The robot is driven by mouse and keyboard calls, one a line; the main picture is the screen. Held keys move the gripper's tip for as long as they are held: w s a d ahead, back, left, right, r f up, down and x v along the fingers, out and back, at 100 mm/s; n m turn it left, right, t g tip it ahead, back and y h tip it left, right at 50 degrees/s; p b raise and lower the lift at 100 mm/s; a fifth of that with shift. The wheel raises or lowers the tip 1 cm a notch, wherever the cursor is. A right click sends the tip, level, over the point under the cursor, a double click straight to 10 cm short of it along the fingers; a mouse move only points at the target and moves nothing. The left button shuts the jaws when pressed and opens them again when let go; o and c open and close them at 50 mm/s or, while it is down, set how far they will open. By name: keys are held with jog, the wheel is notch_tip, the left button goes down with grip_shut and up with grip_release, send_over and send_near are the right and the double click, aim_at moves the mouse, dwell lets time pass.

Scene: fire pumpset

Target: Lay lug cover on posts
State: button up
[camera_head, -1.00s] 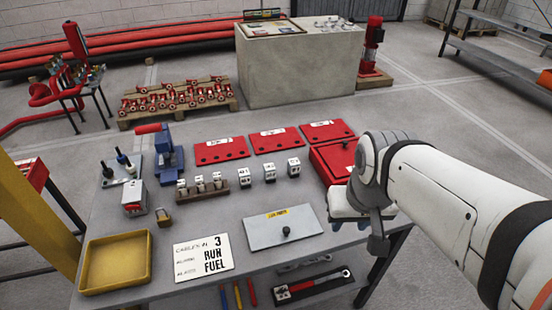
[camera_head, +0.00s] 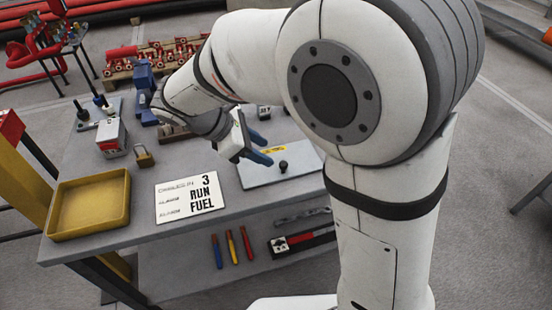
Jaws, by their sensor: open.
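My gripper (camera_head: 267,149), with blue fingers, is open and empty above the plate's left part, to the left of the knob. I cannot tell its exact height. Nothing covers these posts. My arm hides the table's back right.
Screwdrivers (camera_head: 231,248) lie on the lower shelf.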

aim_at(283, 164)
jog(key=shift+w+a+f+n, duration=0.1)
jog(key=shift+a+f+n, duration=0.4)
jog(key=shift+a, duration=0.2)
jog(key=shift+w+f+t, duration=0.1)
jog(key=shift+f+t, duration=0.05)
jog(key=shift+t, duration=0.15)
jog(key=x, duration=0.2)
jog(key=b+x, duration=0.1)
jog(key=x, duration=0.1)
jog(key=d+b+x, duration=0.1)
jog(key=x, duration=0.2)
jog(key=shift+s+r, duration=0.25)
grip_shut()
